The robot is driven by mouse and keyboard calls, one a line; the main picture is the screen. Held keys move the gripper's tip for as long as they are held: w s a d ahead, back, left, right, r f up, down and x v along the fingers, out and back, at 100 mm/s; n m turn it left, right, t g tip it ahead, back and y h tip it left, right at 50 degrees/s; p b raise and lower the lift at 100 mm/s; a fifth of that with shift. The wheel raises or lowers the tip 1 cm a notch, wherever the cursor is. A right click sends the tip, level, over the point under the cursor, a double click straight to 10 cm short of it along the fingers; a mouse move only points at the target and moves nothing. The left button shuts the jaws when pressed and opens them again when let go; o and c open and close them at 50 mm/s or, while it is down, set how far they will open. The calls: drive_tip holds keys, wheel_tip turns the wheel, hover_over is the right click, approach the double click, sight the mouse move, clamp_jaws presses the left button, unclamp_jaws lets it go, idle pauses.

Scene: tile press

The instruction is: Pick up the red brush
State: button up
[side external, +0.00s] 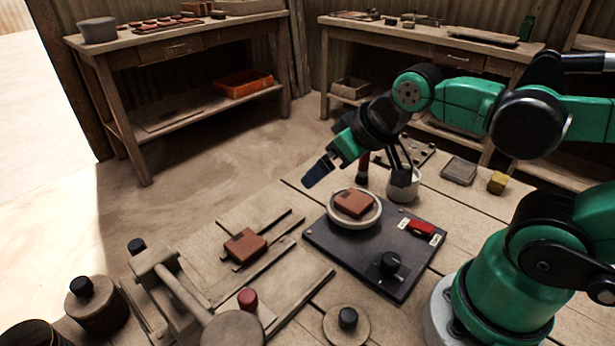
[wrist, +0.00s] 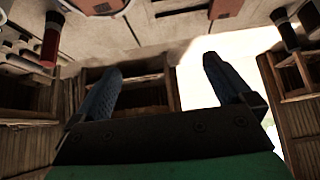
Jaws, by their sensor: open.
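A red upright piece with a dark band (side external: 363,168), which may be the red brush, stands behind the round plate in the side external view. A red cylinder with a dark end (wrist: 50,48) at the upper left of the wrist view looks like the same thing. Its bristles cannot be made out. My gripper (side external: 318,172) is tilted downward above the table, left of this red piece and apart from it. In the wrist view, the two blue fingers of my gripper (wrist: 170,85) are wide apart with nothing between them.
A pale cup (side external: 403,186) with dark thin tools stands just right of the red piece. A brown tile (side external: 353,203) lies on the round plate (side external: 354,222) in front. A dark panel (side external: 350,262) has a red switch (side external: 422,228) and black knob (side external: 390,262). Another tile (side external: 245,246) lies left.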

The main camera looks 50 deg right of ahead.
drive_tip(key=c, duration=0.5)
wheel_tip(320, 180, up, 5)
drive_tip(key=n+g, duration=0.7)
drive_tip(key=n, duration=0.4)
hover_over(362, 174)
drive_tip(key=d, duration=0.1)
drive_tip(key=f, duration=1)
drive_tip(key=shift+w, duration=0.25)
drive_tip(key=shift+f, duration=3.1)
